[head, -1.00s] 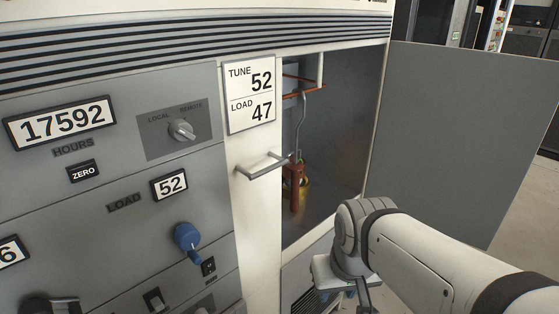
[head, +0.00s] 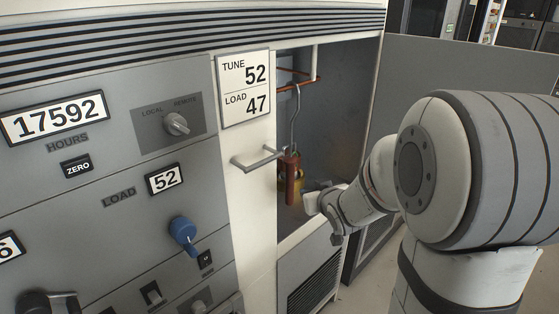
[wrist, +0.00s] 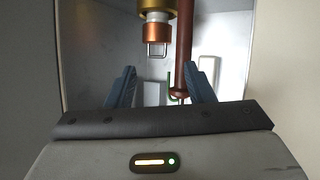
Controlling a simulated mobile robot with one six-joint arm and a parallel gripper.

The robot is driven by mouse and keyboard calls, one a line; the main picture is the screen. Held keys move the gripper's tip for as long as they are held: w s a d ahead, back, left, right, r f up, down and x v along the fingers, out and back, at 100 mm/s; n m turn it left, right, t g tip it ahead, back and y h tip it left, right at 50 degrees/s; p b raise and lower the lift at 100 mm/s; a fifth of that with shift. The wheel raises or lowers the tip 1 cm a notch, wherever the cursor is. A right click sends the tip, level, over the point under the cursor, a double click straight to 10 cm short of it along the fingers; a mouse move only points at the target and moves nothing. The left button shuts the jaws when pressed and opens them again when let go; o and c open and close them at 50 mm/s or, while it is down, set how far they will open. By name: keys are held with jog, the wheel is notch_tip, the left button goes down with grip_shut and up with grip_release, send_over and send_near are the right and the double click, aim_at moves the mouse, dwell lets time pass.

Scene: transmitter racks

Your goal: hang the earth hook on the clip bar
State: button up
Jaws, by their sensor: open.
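The earth hook is a grey metal rod (head: 296,118) with a curved top and a red handle (head: 291,181). It hangs upright inside the open cabinet, its top appearing to rest on a copper rail (head: 302,86). In the wrist view its red-brown handle (wrist: 185,45) runs down right of centre. A pale bar on standoffs (head: 258,159) juts from the cabinet's front post; I cannot tell whether this or the copper rail is the clip bar. My gripper (wrist: 160,88) is open and empty, facing into the cabinet. In the head view my gripper (head: 318,197) is right of the red handle, apart from it.
A brass and copper fitting (wrist: 156,28) with a small square loop hangs beside the handle. The open grey door (head: 400,80) stands right, partly behind my arm. A panel with a blue knob (head: 183,230) stands left. A louvred panel (head: 308,275) lies below the opening.

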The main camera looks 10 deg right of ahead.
aim_at(293, 172)
jog(key=w+a+t+y+p, duration=0.1)
jog(key=w, duration=0.2)
jog(key=w+a+n+t+y, duration=0.1)
jog(key=w+a+y, duration=0.1)
jog(key=w, duration=0.2)
jog(key=w+a+n+t+y+p, duration=0.1)
jog(key=w+a+y, duration=0.1)
jog(key=w, duration=0.2)
jog(key=shift+w+f+t+p, duration=0.1)
jog(key=shift+w+t+p, duration=0.15)
jog(key=shift+t+p, duration=0.15)
jog(key=shift+c, duration=0.2)
grip_shut()
